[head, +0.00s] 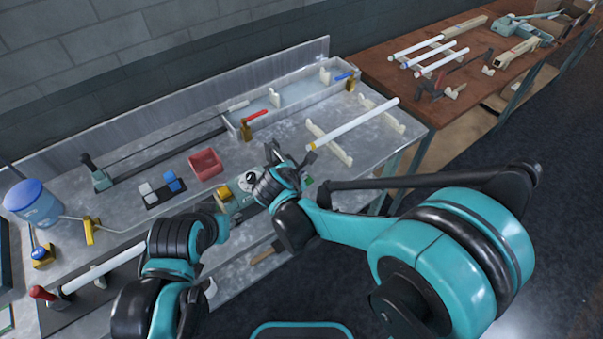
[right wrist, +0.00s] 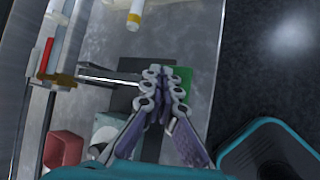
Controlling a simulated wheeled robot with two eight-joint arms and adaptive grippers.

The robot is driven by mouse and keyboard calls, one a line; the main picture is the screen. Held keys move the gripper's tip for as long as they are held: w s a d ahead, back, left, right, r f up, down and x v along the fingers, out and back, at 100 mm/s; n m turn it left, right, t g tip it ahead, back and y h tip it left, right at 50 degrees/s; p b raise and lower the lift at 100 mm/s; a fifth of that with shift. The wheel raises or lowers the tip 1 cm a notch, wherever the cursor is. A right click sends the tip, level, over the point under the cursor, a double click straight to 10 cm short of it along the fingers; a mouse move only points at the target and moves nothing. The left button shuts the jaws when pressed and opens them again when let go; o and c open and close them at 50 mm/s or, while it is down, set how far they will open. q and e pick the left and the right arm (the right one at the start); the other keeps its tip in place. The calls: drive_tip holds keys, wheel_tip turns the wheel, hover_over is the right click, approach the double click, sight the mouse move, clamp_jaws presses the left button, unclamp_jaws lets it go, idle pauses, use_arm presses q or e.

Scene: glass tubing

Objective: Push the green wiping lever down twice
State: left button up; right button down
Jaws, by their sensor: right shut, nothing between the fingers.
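A small green piece, likely the wiping lever's pad, shows just right of my fingertips in the right wrist view (right wrist: 184,82). It also shows in the head view (head: 308,181), partly hidden by my right gripper. My right gripper (right wrist: 163,72) is shut and empty, its fingertips over a dark base beside the green piece; touching or apart I cannot tell. In the head view the right gripper (head: 301,172) is over the bench's front edge. My left arm reaches in at lower left; its fingers are not clear.
A red-handled brass valve (head: 247,127), a red bin (head: 206,164) and a glass tube (head: 352,125) on pale rests stand near. A blue-lidded jar (head: 33,203) is at far left. A wooden table (head: 440,105) with more tubes is at upper right.

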drive_tip(key=shift+r+p, duration=0.5)
drive_tip(key=shift+r, duration=0.35)
drive_tip(key=shift+r, duration=0.1)
wheel_tip(320, 180, up, 5)
drive_tip(key=p, duration=0.4)
idle(0.4)
drive_tip(key=s+d+f+m+g+y+b, duration=0.1)
drive_tip(key=s+d+m+b, duration=0.6)
drive_tip(key=s+d+m, duration=1.1)
drive_tip(key=f+m+y, duration=0.1)
drive_tip(key=m, duration=0.4)
drive_tip(key=shift+f+g+y+b, duration=0.2)
drive_tip(key=shift+g+y+b, duration=0.1)
drive_tip(key=shift+y, duration=0.1)
